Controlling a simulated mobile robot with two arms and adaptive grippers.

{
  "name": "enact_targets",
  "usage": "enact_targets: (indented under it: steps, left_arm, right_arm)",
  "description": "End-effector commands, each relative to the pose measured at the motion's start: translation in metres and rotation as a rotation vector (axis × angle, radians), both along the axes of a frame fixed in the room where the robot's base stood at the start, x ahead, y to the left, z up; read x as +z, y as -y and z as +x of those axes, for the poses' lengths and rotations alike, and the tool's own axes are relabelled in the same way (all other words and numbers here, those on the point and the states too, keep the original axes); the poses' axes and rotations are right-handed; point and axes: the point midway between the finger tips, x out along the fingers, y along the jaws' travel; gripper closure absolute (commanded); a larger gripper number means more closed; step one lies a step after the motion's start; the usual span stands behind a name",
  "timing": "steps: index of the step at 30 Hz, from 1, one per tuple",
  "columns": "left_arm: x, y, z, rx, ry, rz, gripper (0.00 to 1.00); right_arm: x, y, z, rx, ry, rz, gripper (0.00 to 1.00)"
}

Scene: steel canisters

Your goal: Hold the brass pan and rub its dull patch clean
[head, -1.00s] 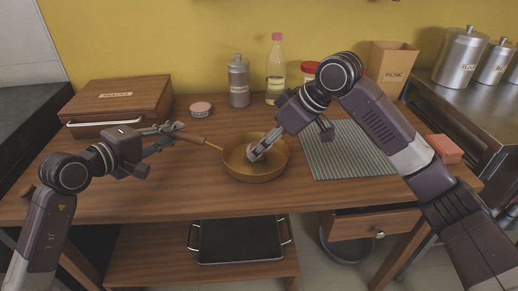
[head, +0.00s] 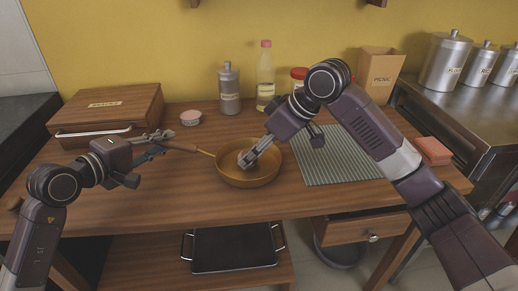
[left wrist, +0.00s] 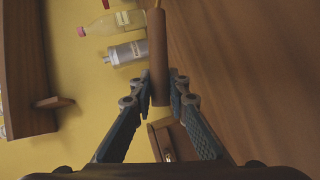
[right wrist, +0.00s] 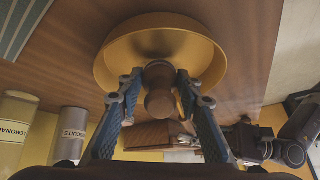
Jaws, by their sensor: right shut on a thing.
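The brass pan (head: 262,178) sits on the wooden table, with its brown handle (head: 181,147) pointing left. The pan's inside also shows in the right wrist view (right wrist: 205,55). My left gripper (head: 165,141) is at the handle's end. In the left wrist view its fingers (left wrist: 163,88) are closed in on both sides of the handle (left wrist: 158,50). My right gripper (head: 246,160) reaches down into the pan. In the right wrist view its fingers (right wrist: 158,88) are shut on a wooden knob (right wrist: 160,103) of a rubbing pad against the pan's inside. I cannot make out the dull patch.
A ribbed mat (head: 340,160) lies right of the pan, with a sponge-like block (head: 433,150) further right. The table front is clear.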

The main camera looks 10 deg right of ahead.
Motion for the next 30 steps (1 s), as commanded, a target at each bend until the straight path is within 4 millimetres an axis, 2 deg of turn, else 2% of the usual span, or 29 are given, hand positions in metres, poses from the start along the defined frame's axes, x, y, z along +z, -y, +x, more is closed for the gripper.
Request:
enact_targets:
  steps: [7,18,30]
  left_arm:
    - [-0.002,0.000,0.000,0.000,-0.004,0.002,0.88]
    - [-0.002,0.000,0.000,0.000,-0.004,0.002,0.88]
    - [-0.002,0.000,0.000,-0.001,-0.004,0.001,0.88]
  right_arm:
    - [-0.002,-0.007,-0.008,0.003,-0.004,-0.003,0.91]
    - [-0.001,-0.027,-0.030,0.004,-0.006,-0.003,0.91]
    - [0.001,-0.030,-0.033,0.002,-0.004,-0.001,0.91]
